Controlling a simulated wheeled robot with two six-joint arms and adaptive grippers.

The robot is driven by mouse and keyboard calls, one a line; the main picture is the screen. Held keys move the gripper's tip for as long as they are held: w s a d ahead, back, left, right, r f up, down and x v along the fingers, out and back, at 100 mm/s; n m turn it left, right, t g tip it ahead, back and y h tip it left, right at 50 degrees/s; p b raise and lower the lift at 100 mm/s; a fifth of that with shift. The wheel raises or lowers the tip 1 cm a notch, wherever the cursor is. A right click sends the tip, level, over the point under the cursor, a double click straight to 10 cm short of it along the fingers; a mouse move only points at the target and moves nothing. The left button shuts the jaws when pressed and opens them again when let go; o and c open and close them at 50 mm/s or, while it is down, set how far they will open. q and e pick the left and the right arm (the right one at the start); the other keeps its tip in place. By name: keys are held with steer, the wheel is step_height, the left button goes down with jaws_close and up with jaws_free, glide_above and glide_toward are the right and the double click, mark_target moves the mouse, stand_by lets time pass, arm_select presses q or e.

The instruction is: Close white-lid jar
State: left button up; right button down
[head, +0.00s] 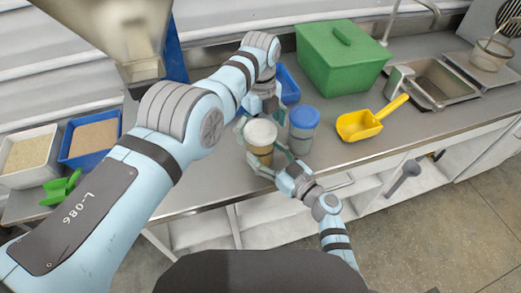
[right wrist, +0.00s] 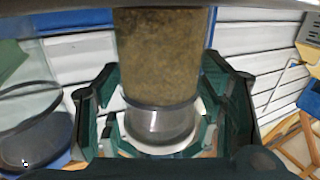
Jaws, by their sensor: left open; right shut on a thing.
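The white-lid jar (head: 260,150), with brown contents, stands upright on the counter near its front edge. Its white lid (head: 260,132) is on top; I cannot tell whether it is tight. My right gripper (head: 267,162) is shut on the jar's body from the front right. In the right wrist view the picture is inverted, with the jar (right wrist: 160,60) between my right fingers and the white lid (right wrist: 160,146) low down. My left gripper (head: 260,118) is open above and behind the lid, its fingers to either side; contact is unclear.
A blue-lid jar (head: 303,130) stands close on the right. A yellow scoop (head: 366,122), a green lidded box (head: 341,58) and a sink (head: 440,83) lie further right. Bins of material (head: 94,139) stand at left.

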arm_select(q)
step_height(320, 180, up, 8)
steer(key=shift+f, duration=0.25)
arm_select(e)
steer(key=shift+c, duration=1.6)
jaws_free()
steer(key=v, duration=1.2)
